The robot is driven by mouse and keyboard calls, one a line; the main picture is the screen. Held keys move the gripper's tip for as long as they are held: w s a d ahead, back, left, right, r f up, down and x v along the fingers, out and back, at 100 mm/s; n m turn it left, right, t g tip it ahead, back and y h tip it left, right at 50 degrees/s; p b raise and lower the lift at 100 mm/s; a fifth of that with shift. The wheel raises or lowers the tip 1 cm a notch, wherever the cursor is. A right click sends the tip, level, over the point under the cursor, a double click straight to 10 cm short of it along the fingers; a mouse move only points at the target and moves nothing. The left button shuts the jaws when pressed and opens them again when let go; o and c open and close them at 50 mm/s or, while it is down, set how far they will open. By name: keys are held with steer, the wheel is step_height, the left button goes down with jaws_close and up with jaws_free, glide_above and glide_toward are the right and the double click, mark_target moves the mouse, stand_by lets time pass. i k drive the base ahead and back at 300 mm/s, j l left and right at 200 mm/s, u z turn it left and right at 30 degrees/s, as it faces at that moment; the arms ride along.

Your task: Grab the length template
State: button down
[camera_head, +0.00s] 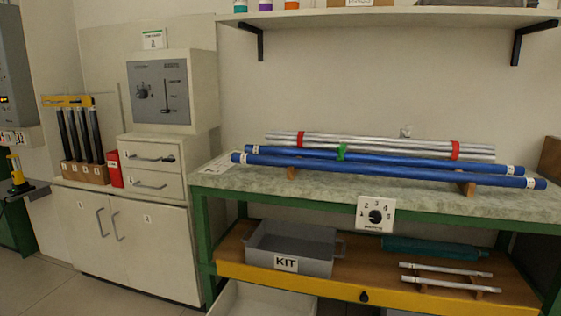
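I cannot tell for certain which thing is the length template; no readable label names it. Two long blue rods (390,171) with white end bands lie on wooden supports on the green-framed bench (225,180). Behind them is a bundle of silver rods (380,144) with red bands. A small green piece (342,152) sits at the blue rods. Two short pale rods (450,284) lie on the bench's lower shelf. My gripper is not in view.
A grey KIT bin (286,263) and a teal roll (435,248) share the lower shelf. A dial plate (375,215) hangs at the bench front. At left are a cabinet (135,240), a red box (114,168) and dark upright rods (82,136). Floor at lower left is clear.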

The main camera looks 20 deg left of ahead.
mark_target(219, 167)
steer(key=i+j+u, duration=0.45)
steer(key=i, duration=0.35)
